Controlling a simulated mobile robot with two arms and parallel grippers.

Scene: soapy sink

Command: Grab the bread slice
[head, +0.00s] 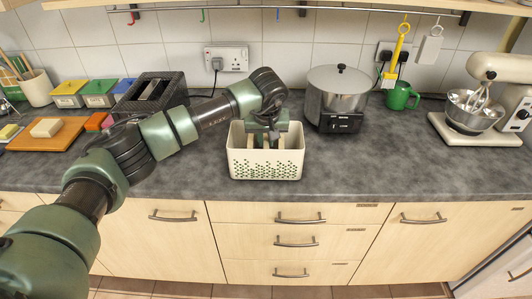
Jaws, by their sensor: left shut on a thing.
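A cream perforated basket (265,172) stands on the grey counter near its front edge, and pale upright bread slices (253,142) show inside it. My left gripper (272,136) reaches down into the basket's opening from above. It is shut on a bread slice, which is mostly hidden by the gripper and the basket wall. My right gripper is out of view.
A dark toaster (150,92) stands behind my left arm. A steel pot on a black cooker (338,92) is behind the basket to the right, with a green mug (400,96) and stand mixer (480,118) farther right. An orange board (45,136) lies left. The counter right of the basket is clear.

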